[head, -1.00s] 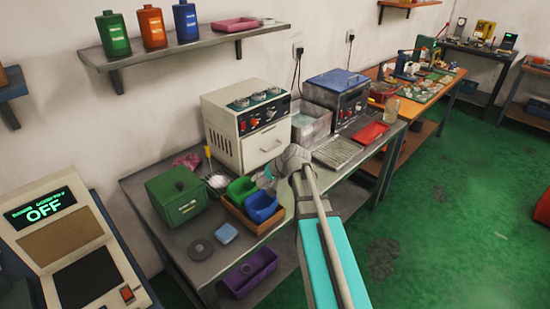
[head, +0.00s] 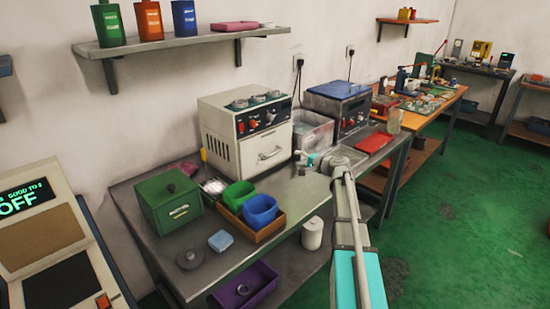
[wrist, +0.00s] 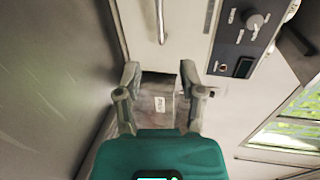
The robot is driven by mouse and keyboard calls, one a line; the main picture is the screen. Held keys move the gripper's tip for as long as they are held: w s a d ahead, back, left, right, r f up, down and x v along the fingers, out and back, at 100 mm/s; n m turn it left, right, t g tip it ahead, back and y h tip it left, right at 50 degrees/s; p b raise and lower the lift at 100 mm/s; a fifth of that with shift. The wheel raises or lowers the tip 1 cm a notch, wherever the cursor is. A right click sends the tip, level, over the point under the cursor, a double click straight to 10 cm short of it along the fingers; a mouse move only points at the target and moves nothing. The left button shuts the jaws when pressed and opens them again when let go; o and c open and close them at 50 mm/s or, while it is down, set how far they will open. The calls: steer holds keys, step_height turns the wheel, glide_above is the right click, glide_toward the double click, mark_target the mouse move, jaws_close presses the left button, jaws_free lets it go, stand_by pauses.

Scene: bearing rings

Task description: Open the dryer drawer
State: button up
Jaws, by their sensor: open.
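The dryer (head: 220,135) is a cream box with knobs on top and a small control panel, standing on the grey bench. Its drawer front (head: 255,158) looks shut and carries a light bar handle (head: 270,153). In the wrist view the bar handle (wrist: 160,22) lies at the top, beyond the fingertips and apart from them. My gripper (head: 308,158) is in front of the dryer, just right of the handle. In the wrist view my gripper (wrist: 160,72) is open, with a grey labelled surface showing between its fingers and nothing held.
A green box (head: 168,205) and a wooden tray (head: 272,228) with green and blue bins stand left of my gripper. A clear bin (head: 312,132) and a blue-lidded machine (head: 338,108) stand right of the dryer.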

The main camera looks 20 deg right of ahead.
mark_target(275, 153)
stand_by(0.3)
steer(key=b+x, duration=0.2)
steer(key=x, duration=1.1)
steer(key=shift+w+a+b, duration=0.25)
steer(key=shift+w+b, duration=0.1)
steer(key=shift+b, duration=0.05)
jaws_close()
